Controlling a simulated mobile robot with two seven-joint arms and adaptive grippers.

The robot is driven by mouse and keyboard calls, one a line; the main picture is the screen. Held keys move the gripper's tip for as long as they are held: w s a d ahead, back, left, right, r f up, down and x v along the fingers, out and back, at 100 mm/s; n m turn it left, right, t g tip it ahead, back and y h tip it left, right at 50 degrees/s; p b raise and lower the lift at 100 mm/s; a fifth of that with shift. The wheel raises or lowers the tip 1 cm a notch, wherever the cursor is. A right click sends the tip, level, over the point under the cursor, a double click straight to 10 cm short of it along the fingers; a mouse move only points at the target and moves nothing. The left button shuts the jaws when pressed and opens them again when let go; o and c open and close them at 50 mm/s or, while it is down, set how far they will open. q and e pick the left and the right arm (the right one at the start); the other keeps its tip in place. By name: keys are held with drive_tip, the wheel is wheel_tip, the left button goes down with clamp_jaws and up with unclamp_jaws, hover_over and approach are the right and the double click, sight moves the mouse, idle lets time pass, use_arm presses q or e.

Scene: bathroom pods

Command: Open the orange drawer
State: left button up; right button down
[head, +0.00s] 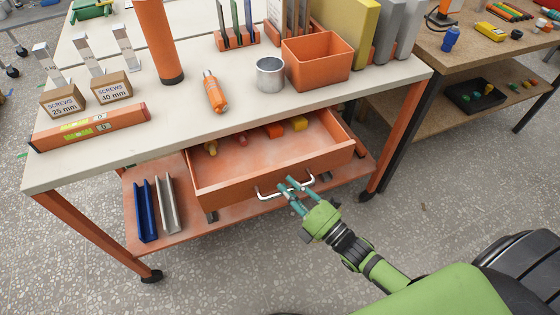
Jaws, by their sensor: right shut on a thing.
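The orange drawer (240,178) under the light worktop is pulled out, and its inside shows several small items. Its white bar handle (268,195) is on the front face. My right gripper (291,187) is at the right part of the handle, with its teal fingers closed around the bar. The fingers hide a piece of the handle. My left gripper is not in view.
A lower shelf (205,225) holds blue and grey channels. Speckled floor is free in front.

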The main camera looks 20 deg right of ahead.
drive_tip(key=s+p, duration=0.2)
drive_tip(key=s, duration=0.9)
drive_tip(key=shift+s+d, duration=0.2)
drive_tip(key=shift+s, duration=0.05)
drive_tip(key=c, duration=1.1)
unclamp_jaws()
drive_tip(key=v, duration=1.2)
